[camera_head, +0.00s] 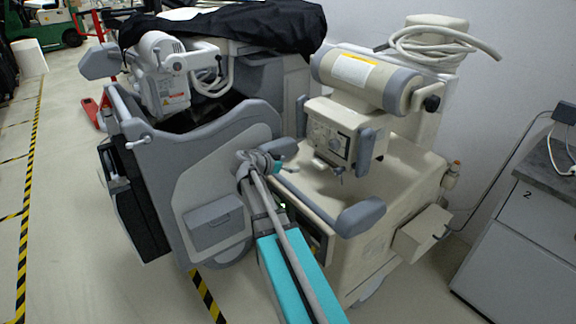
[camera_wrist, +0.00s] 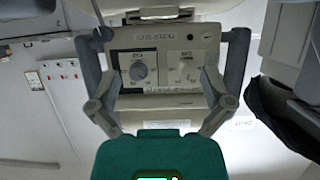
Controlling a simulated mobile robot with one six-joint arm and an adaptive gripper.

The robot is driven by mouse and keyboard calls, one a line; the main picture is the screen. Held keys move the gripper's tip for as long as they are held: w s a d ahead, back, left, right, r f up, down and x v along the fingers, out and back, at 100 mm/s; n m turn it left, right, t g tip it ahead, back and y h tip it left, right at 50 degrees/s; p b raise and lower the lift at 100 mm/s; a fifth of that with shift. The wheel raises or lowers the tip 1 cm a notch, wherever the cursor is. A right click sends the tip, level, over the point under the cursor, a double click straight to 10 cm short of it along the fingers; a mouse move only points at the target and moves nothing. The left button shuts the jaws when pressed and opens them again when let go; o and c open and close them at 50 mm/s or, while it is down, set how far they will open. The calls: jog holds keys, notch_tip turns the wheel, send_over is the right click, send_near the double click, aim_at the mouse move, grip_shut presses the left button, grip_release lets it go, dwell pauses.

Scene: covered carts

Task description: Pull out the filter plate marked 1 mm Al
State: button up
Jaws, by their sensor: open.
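The X-ray head with its control box (camera_head: 341,131) hangs over the beige cart. In the wrist view the box (camera_wrist: 150,70) faces me, with two knobs and lettering that appears upside down. No plate marked 1 mm Al can be read in either view. A pale strip (camera_wrist: 158,124) shows below the knobs in the wrist view, but I cannot tell what it is. My gripper (camera_wrist: 158,85) is open, its fingers apart at left and right in front of the box, with nothing seen between them. In the head view my gripper (camera_head: 258,165) is left of the box, its fingers unclear.
The beige cart (camera_head: 400,175) has a grey-ended handle (camera_head: 361,216) at its front right. A grey cart (camera_head: 215,160) partly covered by black cloth (camera_head: 230,25) stands at left. A grey cabinet (camera_head: 530,235) is at the right. Floor at far left is open.

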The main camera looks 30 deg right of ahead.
aim_at(317, 164)
jog(key=b+x, duration=0.5)
jog(key=x, duration=0.8)
jog(key=shift+d+f, duration=0.1)
jog(key=shift+f, duration=0.05)
jog(key=c, duration=1)
jog(key=shift+o, duration=0.2)
jog(key=shift+s, duration=0.1)
jog(key=shift+s+a, duration=0.2)
jog(key=shift+a, duration=2.45)
jog(key=shift+s+a, duration=0.2)
jog(key=shift+a, duration=2.4)
